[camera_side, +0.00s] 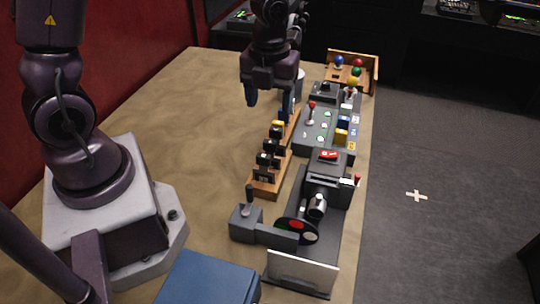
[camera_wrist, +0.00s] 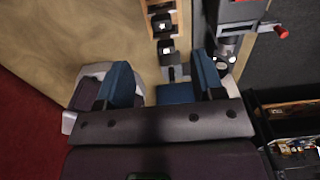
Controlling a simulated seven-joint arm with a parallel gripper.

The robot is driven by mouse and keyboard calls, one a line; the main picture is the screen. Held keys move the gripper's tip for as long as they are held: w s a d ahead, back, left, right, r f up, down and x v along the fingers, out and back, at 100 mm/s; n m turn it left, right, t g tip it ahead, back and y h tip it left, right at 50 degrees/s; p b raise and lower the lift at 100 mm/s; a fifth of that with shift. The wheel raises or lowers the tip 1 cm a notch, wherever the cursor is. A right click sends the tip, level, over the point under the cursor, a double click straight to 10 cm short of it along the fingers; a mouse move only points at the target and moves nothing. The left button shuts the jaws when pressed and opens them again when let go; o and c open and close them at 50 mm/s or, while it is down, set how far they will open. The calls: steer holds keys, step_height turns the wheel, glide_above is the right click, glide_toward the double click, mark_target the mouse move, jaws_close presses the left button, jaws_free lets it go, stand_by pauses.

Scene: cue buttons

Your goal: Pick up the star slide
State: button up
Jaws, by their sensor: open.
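Small black slides (camera_side: 264,160) with pale marks stand in a wooden rack (camera_side: 264,187) in the middle of the table. In the wrist view, black slides (camera_wrist: 163,25) show in the rack, one nearer (camera_wrist: 166,47) with a small white mark. The marks are too small to tell which is the star slide. My gripper (camera_side: 269,101) is open and empty, above and near the far end of the rack. In the wrist view its two blue fingers (camera_wrist: 164,78) are spread apart, with the slides ahead between and beyond them.
A dark projector-like device (camera_side: 322,192) with a red switch stands right of the rack. A grey lever box (camera_side: 246,222) and a blue box (camera_side: 208,280) are nearer. A button panel (camera_side: 322,130) and a wooden tray with coloured balls (camera_side: 352,58) lie behind.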

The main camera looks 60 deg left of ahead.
mark_target(270, 141)
steer(key=f, duration=1.2)
steer(key=shift+d, duration=0.2)
steer(key=shift+r, duration=0.1)
steer(key=c, duration=1)
